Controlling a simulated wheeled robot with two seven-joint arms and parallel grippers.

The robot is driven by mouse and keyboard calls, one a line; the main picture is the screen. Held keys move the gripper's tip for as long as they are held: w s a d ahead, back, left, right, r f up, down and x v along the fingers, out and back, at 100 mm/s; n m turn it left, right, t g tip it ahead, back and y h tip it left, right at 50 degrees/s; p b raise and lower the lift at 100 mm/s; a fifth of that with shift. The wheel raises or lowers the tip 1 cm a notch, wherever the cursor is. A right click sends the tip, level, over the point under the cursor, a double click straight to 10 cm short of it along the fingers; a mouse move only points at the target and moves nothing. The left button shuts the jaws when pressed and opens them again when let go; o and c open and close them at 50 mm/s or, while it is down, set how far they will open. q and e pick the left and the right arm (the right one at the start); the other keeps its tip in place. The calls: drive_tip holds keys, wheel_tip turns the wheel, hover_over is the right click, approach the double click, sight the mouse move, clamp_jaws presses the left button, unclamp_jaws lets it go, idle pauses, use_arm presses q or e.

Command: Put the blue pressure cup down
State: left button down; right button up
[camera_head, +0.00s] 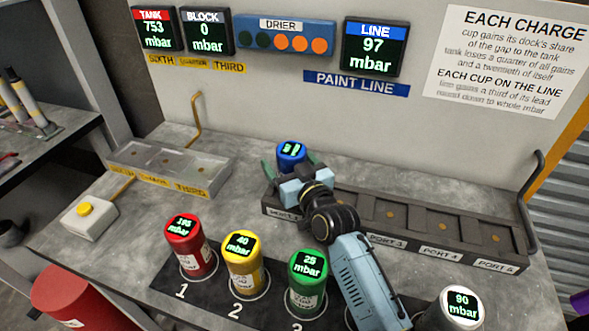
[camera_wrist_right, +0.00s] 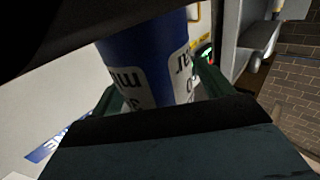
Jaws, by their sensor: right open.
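The blue pressure cup (camera_head: 291,155) stands at the left end of the dark port rack (camera_head: 391,241), its display facing up and its lower part hidden behind my right gripper (camera_head: 291,168). My right gripper is open, with its green fingers on either side of the cup. In the right wrist view, the blue cup (camera_wrist_right: 150,62) with its white label is between the spread fingers (camera_wrist_right: 160,90). Whether the fingers touch it, I cannot tell. My left gripper is not in view.
Red (camera_head: 190,245), yellow (camera_head: 244,264) and green (camera_head: 307,282) cups stand on numbered spots in front. A white cup (camera_head: 455,309) is at lower right. A metal dock tray (camera_head: 170,168) is at left. The rack's right-hand ports look empty. The wall panel shows LINE 97 mbar (camera_head: 374,47).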

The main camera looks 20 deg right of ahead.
drive_tip(key=s+d, duration=0.2)
drive_tip(key=s, duration=0.9)
drive_tip(key=shift+s+d+p, duration=0.15)
drive_tip(key=shift+s+p, duration=0.25)
drive_tip(key=shift+p, duration=0.05)
drive_tip(key=shift+r, duration=0.1)
idle(1.4)
